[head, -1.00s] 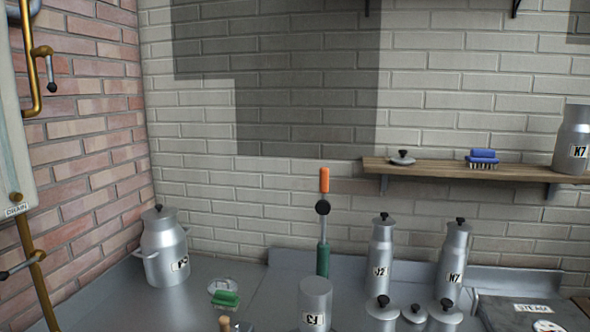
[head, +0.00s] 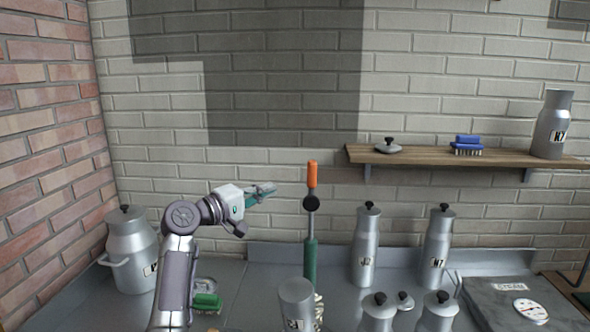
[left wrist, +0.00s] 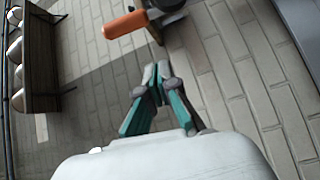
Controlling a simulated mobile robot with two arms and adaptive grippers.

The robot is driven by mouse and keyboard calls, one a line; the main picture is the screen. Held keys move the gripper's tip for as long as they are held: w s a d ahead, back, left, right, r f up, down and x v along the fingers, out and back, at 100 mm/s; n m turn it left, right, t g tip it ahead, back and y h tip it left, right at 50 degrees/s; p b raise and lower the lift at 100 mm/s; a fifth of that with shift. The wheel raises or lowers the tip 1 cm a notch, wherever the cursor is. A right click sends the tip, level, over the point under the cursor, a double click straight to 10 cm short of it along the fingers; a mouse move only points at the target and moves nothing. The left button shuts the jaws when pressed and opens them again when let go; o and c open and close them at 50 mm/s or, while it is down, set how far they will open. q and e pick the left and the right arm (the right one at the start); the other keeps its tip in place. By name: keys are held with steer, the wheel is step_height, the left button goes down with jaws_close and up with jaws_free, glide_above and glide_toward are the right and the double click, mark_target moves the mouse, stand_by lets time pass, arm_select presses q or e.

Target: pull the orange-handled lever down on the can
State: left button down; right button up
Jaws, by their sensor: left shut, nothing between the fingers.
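The lever's orange handle (head: 312,173) points straight up in the head view, above a black round joint (head: 311,203) and a green post (head: 310,263). A silver can (head: 296,293) stands in front of the post's foot and hides part of it. My left gripper (head: 270,188) is shut and empty, to the left of the handle in the picture and apart from it. In the left wrist view the closed fingertips (left wrist: 157,75) lie just below the handle (left wrist: 126,24), with a gap between them. My right gripper is not in view.
A lidded can (head: 131,255) and a green brush (head: 207,302) are at left on the metal counter. Several silver bottles, such as one (head: 366,250), stand right of the post. A wooden shelf (head: 470,160) on the wall holds a lid, a blue brush and a can.

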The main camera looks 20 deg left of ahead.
arm_select(q)
steer(key=w+d+r+p, duration=0.3)
steer(key=w+d+p, duration=0.3)
steer(key=shift+d+r+n+t+p, duration=0.2)
steer(key=shift+d+n+t+p, duration=0.1)
steer(key=shift+d+t+p, duration=0.1)
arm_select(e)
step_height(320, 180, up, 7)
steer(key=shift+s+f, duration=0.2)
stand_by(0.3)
